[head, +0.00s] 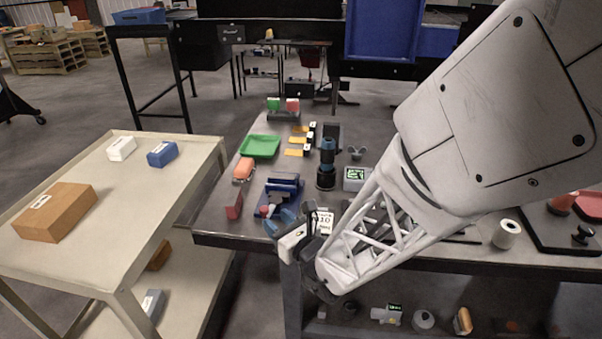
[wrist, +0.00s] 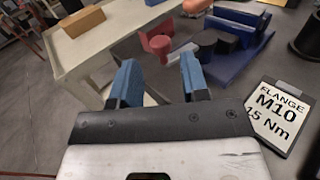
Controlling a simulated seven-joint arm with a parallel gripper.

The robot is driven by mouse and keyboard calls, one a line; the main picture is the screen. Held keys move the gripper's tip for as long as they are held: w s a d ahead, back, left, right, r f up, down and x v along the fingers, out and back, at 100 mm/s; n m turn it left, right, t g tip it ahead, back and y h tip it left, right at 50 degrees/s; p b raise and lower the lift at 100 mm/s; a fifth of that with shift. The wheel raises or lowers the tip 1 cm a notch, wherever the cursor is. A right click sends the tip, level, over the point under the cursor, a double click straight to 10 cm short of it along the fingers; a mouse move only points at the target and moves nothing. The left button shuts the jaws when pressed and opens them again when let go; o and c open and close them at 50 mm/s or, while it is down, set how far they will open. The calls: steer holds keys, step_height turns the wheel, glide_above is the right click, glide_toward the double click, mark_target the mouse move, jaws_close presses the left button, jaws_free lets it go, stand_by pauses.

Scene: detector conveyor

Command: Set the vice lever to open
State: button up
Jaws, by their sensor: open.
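The blue vice (head: 283,190) sits near the front left of the dark workbench. In the wrist view the vice (wrist: 240,28) is at the upper right, with dark round parts beside it. A red knob-ended piece (wrist: 156,44), which looks like its lever, is at its left side; the red end also shows in the head view (head: 264,211). My gripper (head: 280,222) is at the bench's front edge, just in front of the vice. In the wrist view my gripper (wrist: 160,72) has two blue fingers, spread apart with nothing between them. The red knob appears just beyond the gap, apart from the fingers.
A card labelled M10 (wrist: 280,115) lies right of my gripper. A dark spool (wrist: 308,40) stands beyond it. A green tray (head: 260,146), a dark blue-topped cylinder (head: 326,165) and a small display box (head: 355,179) are on the bench. A beige cart (head: 125,190) stands left.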

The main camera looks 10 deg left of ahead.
steer(key=shift+d, duration=0.2)
steer(key=c, duration=0.5)
steer(key=shift+d, duration=0.3)
jaws_close()
steer(key=s+d+n+g+y, duration=0.3)
steer(key=d+g, duration=0.1)
steer(key=d, duration=0.6)
steer(key=shift+d+f+n+g, duration=0.2)
steer(key=shift+d+n+g, duration=0.1)
steer(key=shift+d+g, duration=0.1)
steer(key=shift+s, duration=0.1)
